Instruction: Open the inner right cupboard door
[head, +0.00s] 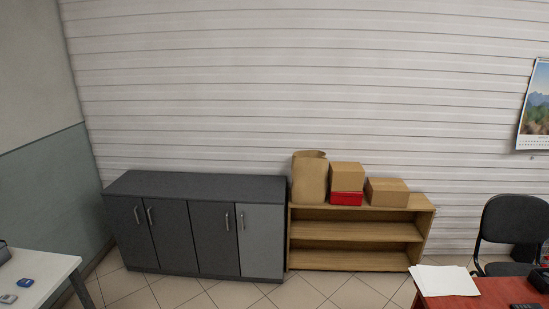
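A low dark grey cupboard (195,184) stands against the back wall, left of centre in the head view. Its front has several doors side by side, all of them shut. The inner right door (210,248) is dark grey, with an upright metal handle (227,222) near its right edge. The outer right door (264,245) beside it is lighter grey, with its handle (242,220) near its left edge. Two more dark doors with handles are on the left half. Neither of my grippers is in view.
An open wooden shelf (355,255) stands close on the cupboard's right, with a paper bag (309,178) and boxes on top. A white table (35,278) is at lower left. A red desk (480,298) and black chair (510,228) are at right. Tiled floor before the cupboard looks clear.

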